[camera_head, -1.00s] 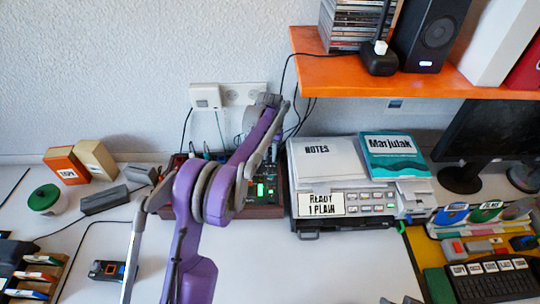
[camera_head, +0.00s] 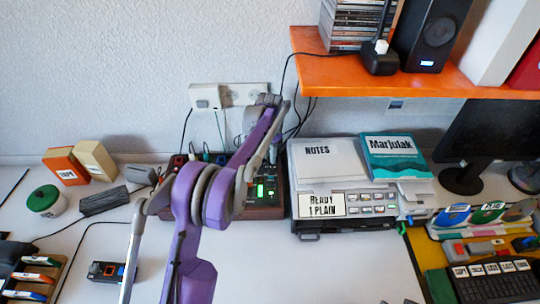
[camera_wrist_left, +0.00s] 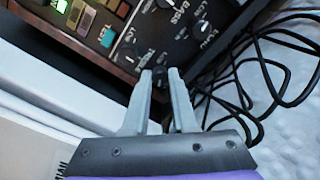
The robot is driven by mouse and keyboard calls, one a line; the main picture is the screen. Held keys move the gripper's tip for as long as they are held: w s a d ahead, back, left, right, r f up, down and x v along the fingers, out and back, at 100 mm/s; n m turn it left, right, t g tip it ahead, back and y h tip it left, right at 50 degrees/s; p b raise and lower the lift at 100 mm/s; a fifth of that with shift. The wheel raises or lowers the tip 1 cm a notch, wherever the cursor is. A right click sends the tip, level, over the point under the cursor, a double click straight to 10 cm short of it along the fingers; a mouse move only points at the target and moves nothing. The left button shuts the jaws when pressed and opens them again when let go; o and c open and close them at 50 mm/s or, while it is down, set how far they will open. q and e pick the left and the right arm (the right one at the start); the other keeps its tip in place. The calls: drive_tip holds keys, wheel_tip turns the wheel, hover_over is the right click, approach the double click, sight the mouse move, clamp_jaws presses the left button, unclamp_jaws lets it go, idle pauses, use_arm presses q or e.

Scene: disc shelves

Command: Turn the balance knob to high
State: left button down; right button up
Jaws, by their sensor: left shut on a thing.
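The control box (camera_head: 262,210) with a lit green display stands against the wall in the head view, partly hidden by my left arm. Its dark panel (camera_wrist_left: 112,62) with several knobs and white lettering shows in the left wrist view. My left gripper (camera_wrist_left: 161,73) is at the panel's edge, its fingertips shut on a small dark knob (camera_wrist_left: 160,72). I take this as the balance knob, but its label and pointer are not clear. Another knob (camera_wrist_left: 203,29) with a pale pointer is just beyond the right fingertip. My right gripper is not in view.
Loose black cables (camera_wrist_left: 275,75) lie beside the panel. A grey machine (camera_head: 345,205) with papers stands just right of the box. An orange shelf (camera_head: 400,77) overhangs at the upper right. The white desk in front is mostly clear.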

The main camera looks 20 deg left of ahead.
use_arm(q)
drive_tip(key=c, duration=0.7)
unclamp_jaws()
